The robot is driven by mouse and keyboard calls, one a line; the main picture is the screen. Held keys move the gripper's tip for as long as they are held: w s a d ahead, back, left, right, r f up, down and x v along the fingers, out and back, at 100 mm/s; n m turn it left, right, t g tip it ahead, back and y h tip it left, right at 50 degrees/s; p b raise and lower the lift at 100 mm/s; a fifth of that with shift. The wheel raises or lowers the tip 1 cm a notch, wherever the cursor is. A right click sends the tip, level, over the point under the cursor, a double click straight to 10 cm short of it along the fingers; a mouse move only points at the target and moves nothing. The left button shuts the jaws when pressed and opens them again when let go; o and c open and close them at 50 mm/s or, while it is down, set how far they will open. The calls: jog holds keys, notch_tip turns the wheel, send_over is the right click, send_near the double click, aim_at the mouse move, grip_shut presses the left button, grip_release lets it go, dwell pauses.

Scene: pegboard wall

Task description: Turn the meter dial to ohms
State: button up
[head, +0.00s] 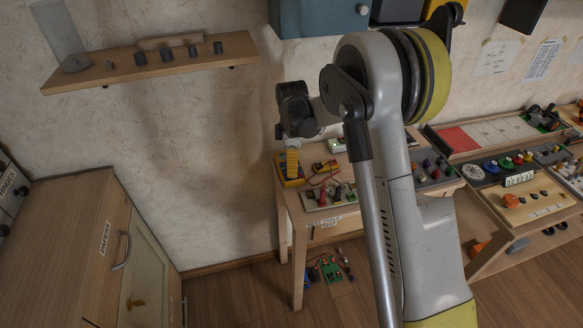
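A yellow meter (291,180) stands at the back left corner of the small wooden table (322,218), with red and dark leads beside it. It is small in the head view, and its dial and pointer setting cannot be made out. The dark end of my arm, with my gripper (294,135), is just above the meter in the picture. The fingers are too small and dark to separate, so I cannot tell whether they are open or touching the meter.
My arm crosses the middle of the view and hides part of the table. A board with red and black parts (330,196) lies near the meter. A wooden cabinet (90,250) stands at left, a wall shelf (150,62) above. A workbench (520,195) is at right.

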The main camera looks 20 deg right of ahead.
jog(key=shift+c, duration=0.6)
grip_shut()
jog(key=shift+r+m, duration=0.1)
jog(key=shift+m, duration=0.2)
jog(key=m+p, duration=0.1)
jog(key=m, duration=0.2)
jog(key=shift+m, duration=0.4)
jog(key=m, duration=0.4)
jog(key=shift+p, duration=0.3)
jog(key=m, duration=0.5)
jog(key=shift+m+p, duration=0.35)
jog(key=shift+m, duration=1.85)
